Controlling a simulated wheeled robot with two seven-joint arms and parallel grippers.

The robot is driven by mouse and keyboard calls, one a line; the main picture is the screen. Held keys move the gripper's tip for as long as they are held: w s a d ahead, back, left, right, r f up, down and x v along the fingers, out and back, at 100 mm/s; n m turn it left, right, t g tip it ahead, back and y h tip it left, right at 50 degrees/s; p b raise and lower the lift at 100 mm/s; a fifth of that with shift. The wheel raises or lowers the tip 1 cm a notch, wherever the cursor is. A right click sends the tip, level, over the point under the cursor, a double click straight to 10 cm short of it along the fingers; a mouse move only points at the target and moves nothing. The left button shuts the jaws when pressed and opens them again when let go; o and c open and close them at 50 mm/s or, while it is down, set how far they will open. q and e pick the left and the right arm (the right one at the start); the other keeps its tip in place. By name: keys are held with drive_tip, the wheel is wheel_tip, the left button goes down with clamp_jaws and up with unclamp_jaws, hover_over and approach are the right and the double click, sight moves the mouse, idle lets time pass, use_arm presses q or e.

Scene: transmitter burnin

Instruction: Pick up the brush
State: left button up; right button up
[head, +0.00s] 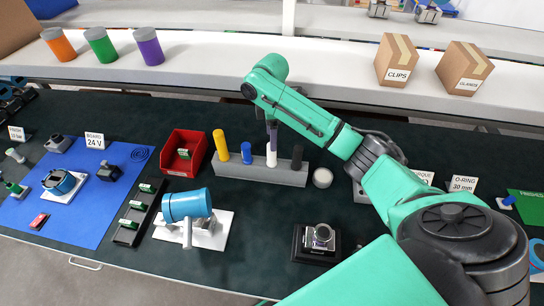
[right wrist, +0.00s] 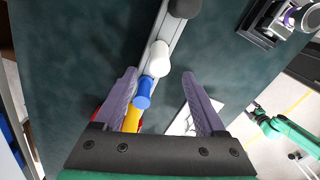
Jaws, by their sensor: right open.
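A grey rack (head: 235,166) in the head view holds a yellow (head: 221,145), a blue (head: 246,153), a white (head: 271,156) and a black (head: 297,157) upright cylindrical piece. I cannot tell for certain which of them is the brush. My right gripper (head: 272,132) points down just above the white piece. In the right wrist view its two purple fingers (right wrist: 159,76) are apart, with the white (right wrist: 160,54) and blue (right wrist: 144,92) tops showing between them. Nothing is held. A small teal arm at the lower right of the wrist view seems to be my left one; its gripper (right wrist: 252,107) is too small to read.
A red bin (head: 184,153) stands left of the rack and a white round piece (head: 322,178) right of it. In front are a blue cylindrical device (head: 187,205) on a white plate and a metal part on a black base (head: 316,240). A shelf with boxes (head: 397,60) runs behind.

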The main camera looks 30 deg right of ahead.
sight(272, 154)
wheel_tip(272, 154, down, 9)
drive_tip(key=shift+d+r+p, duration=0.1)
drive_tip(key=shift+p, duration=1.05)
drive_tip(key=shift+f, duration=0.3)
use_arm(q)
drive_tip(key=r, duration=0.3)
drive_tip(key=shift+w+d, duration=0.15)
drive_tip(key=shift+w, duration=0.2)
use_arm(e)
drive_tip(key=shift+r, duration=0.1)
clamp_jaws()
use_arm(q)
drive_tip(key=shift+f, duration=0.1)
